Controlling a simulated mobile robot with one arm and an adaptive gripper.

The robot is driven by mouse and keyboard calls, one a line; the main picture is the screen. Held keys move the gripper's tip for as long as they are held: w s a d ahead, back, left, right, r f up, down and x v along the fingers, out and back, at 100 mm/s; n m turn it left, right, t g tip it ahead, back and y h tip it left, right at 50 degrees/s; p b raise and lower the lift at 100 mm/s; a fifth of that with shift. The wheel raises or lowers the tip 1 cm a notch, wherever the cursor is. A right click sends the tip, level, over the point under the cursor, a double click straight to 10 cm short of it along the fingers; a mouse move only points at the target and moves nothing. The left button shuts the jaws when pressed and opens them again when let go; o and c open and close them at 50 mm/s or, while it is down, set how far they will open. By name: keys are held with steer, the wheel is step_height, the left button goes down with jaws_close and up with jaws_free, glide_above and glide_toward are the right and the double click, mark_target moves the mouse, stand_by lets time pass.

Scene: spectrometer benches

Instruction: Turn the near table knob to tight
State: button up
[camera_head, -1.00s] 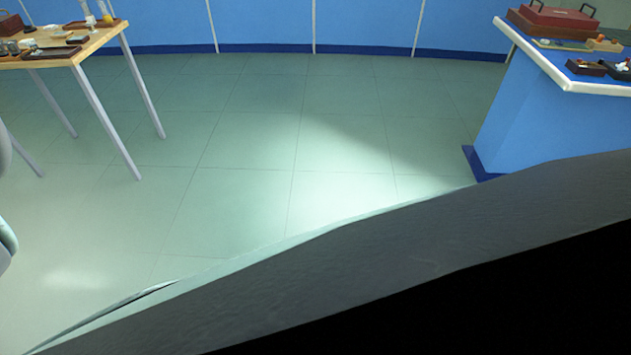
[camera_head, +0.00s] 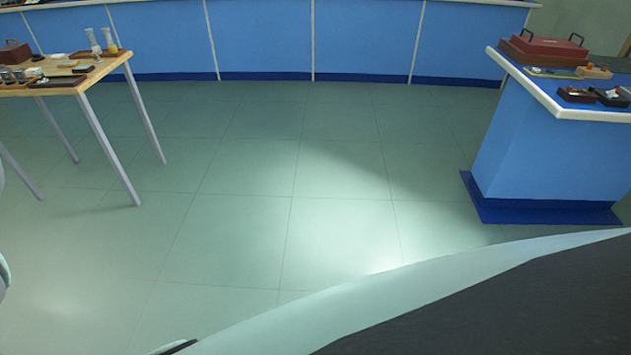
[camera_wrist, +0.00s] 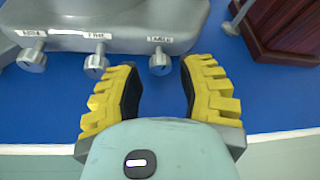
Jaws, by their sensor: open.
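In the wrist view, three grey knobs hang in a row on the front of a grey instrument base (camera_wrist: 130,12), each under a small white label. They are the left knob (camera_wrist: 32,59), the middle knob (camera_wrist: 96,63) and the right knob (camera_wrist: 159,62). The label over the right knob seems to read "table"; the others are too blurred to read surely. My gripper (camera_wrist: 160,78) has yellow ribbed fingers, spread open and empty. The right knob lies at the mouth of the gap between the fingertips. I cannot tell whether they touch it. The gripper is not in the head view.
The instrument stands on a blue bench top (camera_wrist: 265,100) with a pale front edge (camera_wrist: 285,148). A dark red wooden box (camera_wrist: 285,30) is at the right. In the head view, a wooden table (camera_head: 95,72) and a blue bench (camera_head: 540,140) flank open floor (camera_head: 300,200).

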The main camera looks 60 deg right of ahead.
steer(key=shift+x, duration=1.4)
steer(key=shift+o, duration=0.4)
